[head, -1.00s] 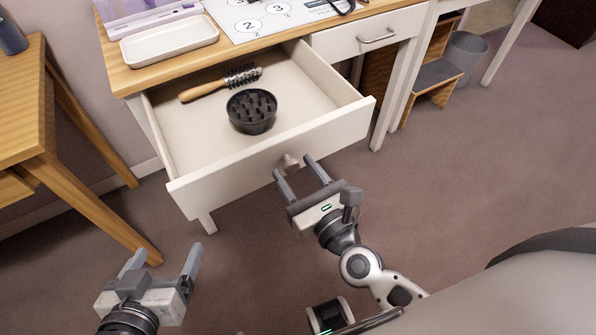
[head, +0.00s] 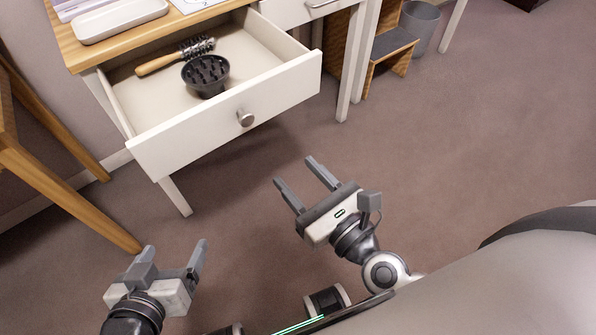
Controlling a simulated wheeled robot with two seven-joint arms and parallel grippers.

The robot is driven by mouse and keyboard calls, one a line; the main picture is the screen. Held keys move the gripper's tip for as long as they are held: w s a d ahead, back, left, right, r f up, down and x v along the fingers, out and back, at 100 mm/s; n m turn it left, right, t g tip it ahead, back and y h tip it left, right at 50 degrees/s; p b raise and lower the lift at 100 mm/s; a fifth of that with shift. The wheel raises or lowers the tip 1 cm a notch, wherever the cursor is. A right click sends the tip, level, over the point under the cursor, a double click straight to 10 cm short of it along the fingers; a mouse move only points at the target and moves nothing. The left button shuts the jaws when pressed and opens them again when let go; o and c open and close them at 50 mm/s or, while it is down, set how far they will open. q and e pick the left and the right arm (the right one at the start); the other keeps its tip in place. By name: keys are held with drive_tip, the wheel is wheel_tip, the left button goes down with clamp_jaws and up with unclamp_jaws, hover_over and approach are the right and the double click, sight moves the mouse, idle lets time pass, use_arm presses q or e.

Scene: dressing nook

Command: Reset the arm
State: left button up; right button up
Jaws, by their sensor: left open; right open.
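My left gripper (head: 176,257) is open and empty at the lower left, above the carpet and in front of the drawer. My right gripper (head: 299,172) is open and empty near the middle, below and to the right of the drawer's knob and apart from it. The white drawer (head: 285,94) stands open under the wooden-topped table. Its round metal knob (head: 245,118) is in plain view on the front.
A brush with a wooden handle (head: 155,64) and a black diffuser (head: 205,76) lie in the drawer. A white tray (head: 119,20) sits on the tabletop. A step stool (head: 393,43) and grey bin (head: 420,22) stand at right. The carpet right of my grippers is clear.

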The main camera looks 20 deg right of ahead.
drive_tip(key=shift+s+d, duration=0.15)
drive_tip(key=shift+s, duration=0.4)
